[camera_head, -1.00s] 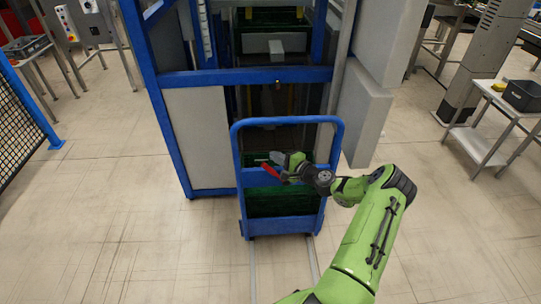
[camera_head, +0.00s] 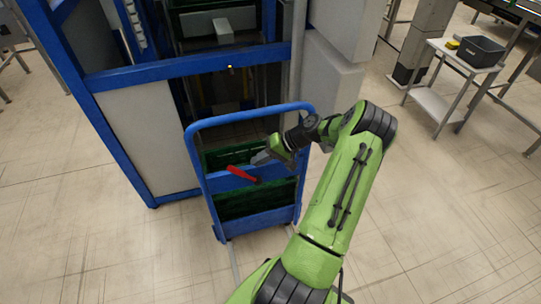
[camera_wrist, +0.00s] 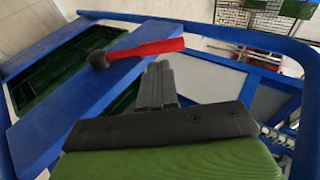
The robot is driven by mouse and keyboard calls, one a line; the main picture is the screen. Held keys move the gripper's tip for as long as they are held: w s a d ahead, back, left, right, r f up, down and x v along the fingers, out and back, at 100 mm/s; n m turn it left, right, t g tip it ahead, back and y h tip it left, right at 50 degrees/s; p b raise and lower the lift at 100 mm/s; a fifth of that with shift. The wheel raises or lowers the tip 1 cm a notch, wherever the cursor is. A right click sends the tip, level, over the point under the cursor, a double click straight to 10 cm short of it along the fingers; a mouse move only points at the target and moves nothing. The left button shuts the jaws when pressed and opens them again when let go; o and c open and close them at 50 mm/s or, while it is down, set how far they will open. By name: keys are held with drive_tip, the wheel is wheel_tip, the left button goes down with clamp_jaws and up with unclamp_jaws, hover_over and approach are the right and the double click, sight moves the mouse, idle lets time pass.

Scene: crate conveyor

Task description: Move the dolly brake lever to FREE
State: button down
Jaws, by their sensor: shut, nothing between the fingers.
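The blue dolly (camera_head: 224,229) stands in front of the blue-framed machine, with green crates (camera_head: 268,199) behind its blue crossbar. The red brake lever (camera_head: 241,174) is on the crossbar. In the wrist view the red lever (camera_wrist: 150,49) runs from a dark round pivot (camera_wrist: 98,60) on the blue bar (camera_wrist: 52,125) toward the right. My gripper (camera_head: 260,158) is just beside the lever, near the top of the crossbar. In the wrist view its fingers (camera_wrist: 157,72) are together, with their tips just below the lever. I cannot tell whether they touch it. No FREE marking is legible.
The blue machine frame (camera_head: 190,74) with a pale panel (camera_head: 141,143) stands directly behind the dolly. A small side table (camera_head: 440,112) with a dark bin (camera_head: 475,51) is at the right. The floor at the left and right front is clear.

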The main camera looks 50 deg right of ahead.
sight(237, 172)
drive_tip(key=b+x, duration=0.1)
drive_tip(key=x, duration=0.4)
drive_tip(key=shift+w+a+f, duration=0.1)
drive_tip(key=shift+w+a, duration=0.1)
drive_tip(key=shift+a, duration=0.15)
drive_tip(key=shift+w+a+f+g+h, duration=0.2)
drive_tip(key=shift+w+a+g+h, duration=0.2)
drive_tip(key=shift+a+h, duration=0.15)
drive_tip(key=shift+w+a+f+g+h, duration=0.4)
drive_tip(key=shift+a+h, duration=0.15)
drive_tip(key=shift+w+a+f+n+g+h, duration=0.15)
drive_tip(key=shift+w+a+f+g+h, duration=0.05)
drive_tip(key=shift+a+f+g+h, duration=0.2)
drive_tip(key=shift+w+a+f+n+g+h, duration=0.15)
drive_tip(key=shift+w+a+f+g+h, duration=0.15)
drive_tip(key=shift+f+h, duration=0.2)
drive_tip(key=shift+w+a+f+b, duration=0.1)
drive_tip(key=shift+a+f+b, duration=0.2)
drive_tip(key=shift+b, duration=0.15)
drive_tip(key=shift+r, duration=0.1)
